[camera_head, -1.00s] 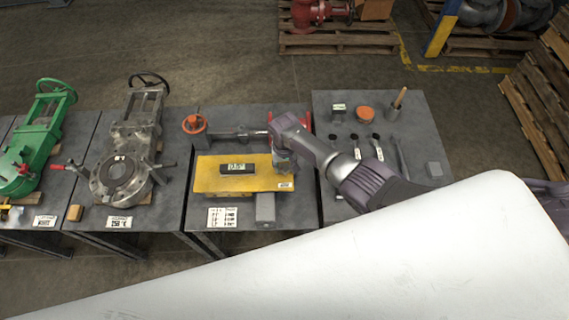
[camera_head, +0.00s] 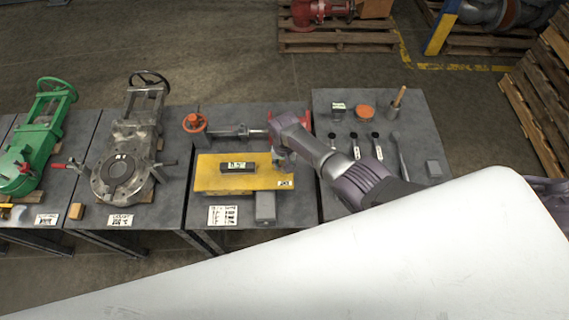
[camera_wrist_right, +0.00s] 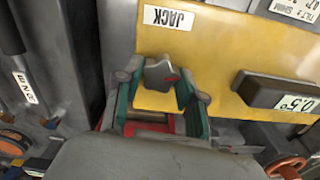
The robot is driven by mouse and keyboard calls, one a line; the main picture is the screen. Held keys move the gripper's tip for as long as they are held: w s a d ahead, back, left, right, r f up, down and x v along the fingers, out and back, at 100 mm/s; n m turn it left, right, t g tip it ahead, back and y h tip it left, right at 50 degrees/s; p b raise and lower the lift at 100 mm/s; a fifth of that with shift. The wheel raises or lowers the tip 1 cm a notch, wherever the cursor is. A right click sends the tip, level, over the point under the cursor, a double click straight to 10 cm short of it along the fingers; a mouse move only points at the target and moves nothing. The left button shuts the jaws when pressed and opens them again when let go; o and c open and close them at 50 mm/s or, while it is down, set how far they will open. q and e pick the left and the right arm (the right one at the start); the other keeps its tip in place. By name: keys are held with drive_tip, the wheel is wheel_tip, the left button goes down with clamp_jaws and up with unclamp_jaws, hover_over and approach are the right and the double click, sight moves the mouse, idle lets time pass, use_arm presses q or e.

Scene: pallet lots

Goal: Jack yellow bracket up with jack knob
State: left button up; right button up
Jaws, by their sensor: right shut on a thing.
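The yellow bracket (camera_head: 215,181) lies on the middle grey table, and its plate fills much of the right wrist view (camera_wrist_right: 222,48). A white JACK label (camera_wrist_right: 170,18) is on it. A dark digital level (camera_wrist_right: 286,97) on the bracket reads about 0.5°. My left gripper is not in view.
An orange handwheel (camera_head: 194,123) with a steel shaft stands behind the bracket. A grey block (camera_head: 265,206) sits in front of the bracket's right end. The right table (camera_head: 325,103) holds several tools. Valves stand on the tables at left.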

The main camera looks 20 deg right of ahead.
drive_tip(key=o, duration=1.1)
drive_tip(key=shift+f, duration=0.15)
drive_tip(key=shift+o, duration=0.2)
drive_tip(key=shift+r, duration=0.35)
wheel_tip(320, 180, up, 11)
drive_tip(key=shift+r, duration=0.2)
